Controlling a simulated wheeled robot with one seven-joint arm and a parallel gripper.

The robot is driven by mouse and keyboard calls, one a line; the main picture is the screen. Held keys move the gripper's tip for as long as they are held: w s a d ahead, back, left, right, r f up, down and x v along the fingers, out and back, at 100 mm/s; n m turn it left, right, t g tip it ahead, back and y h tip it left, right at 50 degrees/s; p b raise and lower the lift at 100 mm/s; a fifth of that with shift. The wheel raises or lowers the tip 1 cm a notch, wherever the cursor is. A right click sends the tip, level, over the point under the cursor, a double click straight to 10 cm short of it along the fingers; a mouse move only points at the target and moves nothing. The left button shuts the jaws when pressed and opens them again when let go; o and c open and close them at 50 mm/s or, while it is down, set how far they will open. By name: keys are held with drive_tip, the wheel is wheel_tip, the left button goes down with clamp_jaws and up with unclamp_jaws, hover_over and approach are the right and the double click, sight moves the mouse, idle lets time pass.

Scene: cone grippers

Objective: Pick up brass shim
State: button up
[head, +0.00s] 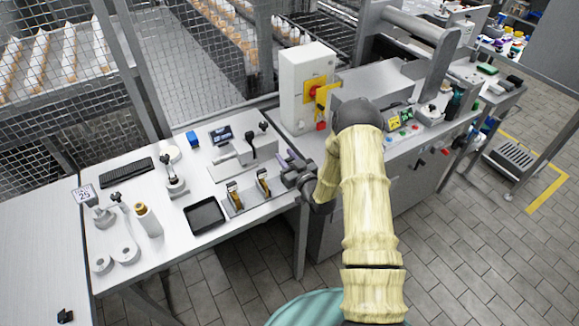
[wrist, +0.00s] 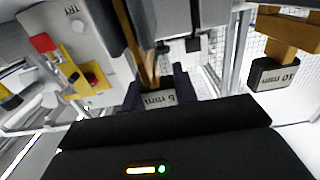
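Two brass shims with dark ends stand side by side in a grey rack (head: 250,199) on the white table. The right brass shim (head: 263,180) is close to the left of my gripper (head: 287,170); the left brass shim (head: 233,192) is farther off. In the wrist view, a dark block marked 5 mm (wrist: 158,99) with brass above it (wrist: 149,68) shows between my dark purple fingers (wrist: 158,90). The fingers are apart, and I see no clear contact. Another brass piece (wrist: 290,32) with a block marked 10 stands to the right in the wrist view.
A black tray (head: 204,216) lies left of the rack. A clamp fixture (head: 257,148) stands behind it. A white control box (head: 306,88) with a red switch stands behind my arm. A bottle (head: 148,221) and keyboard (head: 126,171) are farther left.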

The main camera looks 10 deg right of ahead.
drive_tip(key=shift+r, duration=0.1)
wheel_tip(320, 180, up, 10)
drive_tip(key=b, duration=0.2)
idle(0.6)
idle(0.6)
